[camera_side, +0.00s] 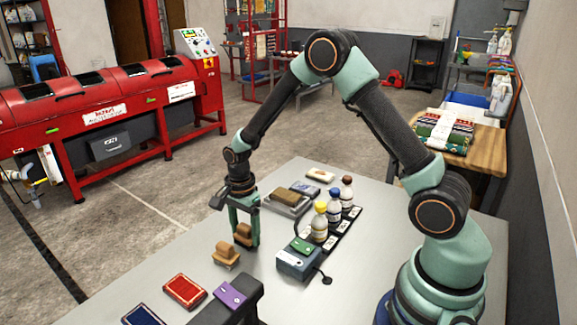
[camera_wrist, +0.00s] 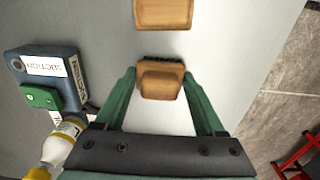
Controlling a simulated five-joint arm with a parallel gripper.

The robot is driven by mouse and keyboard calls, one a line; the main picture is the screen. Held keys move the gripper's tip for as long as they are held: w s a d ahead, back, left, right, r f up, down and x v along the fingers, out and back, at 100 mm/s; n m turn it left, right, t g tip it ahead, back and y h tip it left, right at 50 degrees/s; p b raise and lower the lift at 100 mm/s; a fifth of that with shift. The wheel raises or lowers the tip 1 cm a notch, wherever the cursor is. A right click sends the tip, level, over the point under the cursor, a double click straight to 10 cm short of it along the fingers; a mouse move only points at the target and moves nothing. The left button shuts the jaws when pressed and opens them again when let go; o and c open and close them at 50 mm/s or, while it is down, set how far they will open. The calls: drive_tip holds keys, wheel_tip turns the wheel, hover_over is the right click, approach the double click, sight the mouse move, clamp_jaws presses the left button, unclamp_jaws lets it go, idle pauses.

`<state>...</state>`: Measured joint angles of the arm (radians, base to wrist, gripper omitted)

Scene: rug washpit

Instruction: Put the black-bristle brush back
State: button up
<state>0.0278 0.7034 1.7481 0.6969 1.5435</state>
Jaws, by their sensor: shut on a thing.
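My gripper (camera_side: 244,229) is shut on a brush with a wooden block (camera_side: 243,232). In the wrist view the fingers (camera_wrist: 160,95) stand on both sides of this brush (camera_wrist: 160,82), and dark bristles show along its far edge, so it looks like the black-bristle brush. The side view does not show clearly whether it touches the table. A second wooden brush (camera_side: 226,256) rests on the table just in front of it in the side view; part of its block shows at the top of the wrist view (camera_wrist: 163,13). Its bristle colour is not clear.
A metal tray (camera_side: 277,209) with a brown block (camera_side: 285,196) lies behind my gripper. Bottles (camera_side: 319,224) stand in a row to the right, near a blue-grey suction box (camera_side: 292,263). A red piece (camera_side: 185,291) lies front left. The table left of the brushes is clear.

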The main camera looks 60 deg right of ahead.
sight(245, 226)
drive_tip(key=shift+f, duration=0.15)
drive_tip(key=o, duration=1.3)
wheel_tip(245, 226, up, 11)
drive_tip(key=shift+w+r, duration=0.1)
drive_tip(key=shift+r, duration=0.1)
drive_tip(key=shift+s+a+r+n+t, duration=0.2)
drive_tip(key=shift+s+r+n+t, duration=0.75)
drive_tip(key=shift+s+r+n, duration=1.7)
drive_tip(key=shift+s+a+r+n+t, duration=0.2)
drive_tip(key=shift+s+r+n+t, duration=1)
drive_tip(key=shift+s+n, duration=1.7)
drive_tip(key=shift+s+a+r+n+t, duration=0.2)
drive_tip(key=shift+s+r+n+t, duration=0.45)
drive_tip(key=shift+s+r+n, duration=2.2)
drive_tip(key=shift+w+f+n, duration=0.4)
drive_tip(key=shift+w+n, duration=0.2)
drive_tip(key=shift+w, duration=0.25)
